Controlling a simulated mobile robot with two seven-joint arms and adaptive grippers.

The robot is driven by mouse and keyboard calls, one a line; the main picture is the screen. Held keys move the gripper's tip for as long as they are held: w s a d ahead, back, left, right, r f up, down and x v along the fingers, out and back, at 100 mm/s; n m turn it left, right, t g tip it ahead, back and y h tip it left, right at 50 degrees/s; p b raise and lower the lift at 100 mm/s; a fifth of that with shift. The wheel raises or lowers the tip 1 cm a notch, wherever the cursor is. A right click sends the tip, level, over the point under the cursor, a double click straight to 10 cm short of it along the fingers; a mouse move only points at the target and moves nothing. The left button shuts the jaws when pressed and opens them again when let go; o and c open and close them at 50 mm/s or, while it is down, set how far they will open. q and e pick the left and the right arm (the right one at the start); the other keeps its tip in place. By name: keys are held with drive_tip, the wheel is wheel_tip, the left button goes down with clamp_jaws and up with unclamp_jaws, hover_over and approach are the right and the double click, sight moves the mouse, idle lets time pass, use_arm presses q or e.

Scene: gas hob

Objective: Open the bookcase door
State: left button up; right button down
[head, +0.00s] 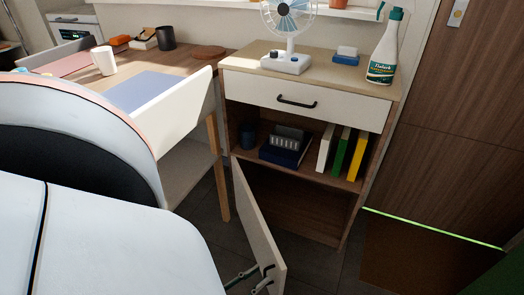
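The wooden bookcase (317,206) stands right of centre in the head view, with a drawer on top and open shelves below. Its white lower door (256,222) is swung outward from the left side of the lower compartment. The compartment opening shows behind it. A dark handle (268,273) is near the door's free edge, at the bottom of the picture. My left gripper (250,279) is at the handle, partly cut off by my own arm and the frame edge. I cannot tell whether its fingers touch or close on the handle. My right gripper is not in view.
A fan (289,35) and a spray bottle (385,48) stand on the bookcase top. Books (342,152) and a blue tray (285,151) are on the shelf. A desk (190,62) stands close on the left. Dark floor lies right of the door.

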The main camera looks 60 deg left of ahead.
use_arm(q)
drive_tip(key=shift+s+a+b, duration=0.15)
drive_tip(key=shift+s+a, duration=0.1)
drive_tip(key=shift+s, duration=0.6)
drive_tip(key=shift+s+a+b, duration=0.15)
drive_tip(key=shift+s+a, duration=0.05)
drive_tip(key=shift+s, duration=0.7)
drive_tip(key=shift+s+a+b, duration=0.15)
drive_tip(key=shift+s+a, duration=0.1)
drive_tip(key=shift+s, duration=0.6)
